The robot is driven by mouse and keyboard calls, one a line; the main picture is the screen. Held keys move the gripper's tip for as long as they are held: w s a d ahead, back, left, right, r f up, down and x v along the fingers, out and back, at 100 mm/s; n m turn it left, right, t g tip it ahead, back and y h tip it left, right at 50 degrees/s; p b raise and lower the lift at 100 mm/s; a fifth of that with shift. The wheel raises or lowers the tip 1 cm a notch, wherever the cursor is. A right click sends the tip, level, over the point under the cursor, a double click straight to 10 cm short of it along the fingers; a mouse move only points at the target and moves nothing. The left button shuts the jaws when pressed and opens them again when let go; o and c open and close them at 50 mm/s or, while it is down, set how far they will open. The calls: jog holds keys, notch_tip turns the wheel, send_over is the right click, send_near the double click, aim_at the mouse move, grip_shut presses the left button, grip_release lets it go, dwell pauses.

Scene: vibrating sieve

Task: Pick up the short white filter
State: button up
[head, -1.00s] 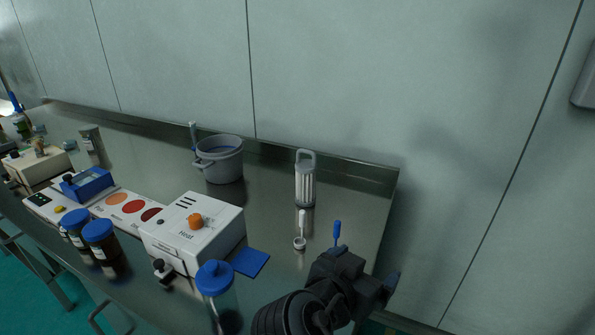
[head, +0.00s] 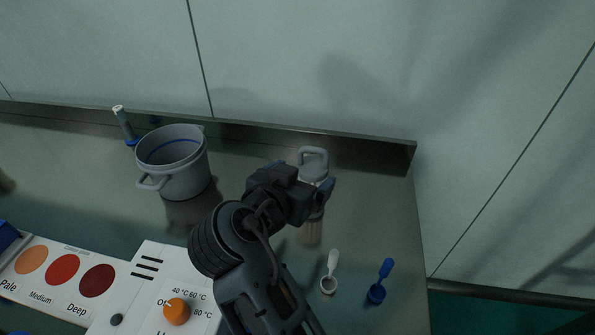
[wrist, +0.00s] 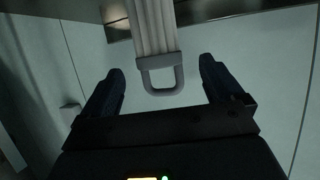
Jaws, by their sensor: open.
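A white ribbed filter with a grey loop handle (head: 313,157) stands upright on the steel bench, partly hidden behind my gripper (head: 318,188) in the head view. In the wrist view, the white filter (wrist: 152,28) comes in from the top edge, and its grey handle lies between the two dark fingers of my gripper (wrist: 161,70). The fingers are apart, with a gap on both sides of the handle. I see no contact.
A grey pot (head: 178,165) stands to the left on the bench (head: 380,215). A white spoon (head: 330,272) and a blue spoon (head: 381,282) are in front. A white heater box (head: 150,285) with an orange knob is at lower left. A low steel backsplash (head: 270,132) runs behind.

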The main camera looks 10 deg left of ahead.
aim_at(316, 168)
jog(key=shift+b+x, duration=0.5)
jog(key=shift+x, duration=1)
jog(key=x, duration=0.2)
jog(key=b+x, duration=0.1)
jog(key=x, duration=0.1)
jog(key=shift+w+d+f, duration=0.15)
jog(key=shift+f, duration=0.3)
jog(key=shift+r, duration=0.1)
jog(key=c, duration=1.1)
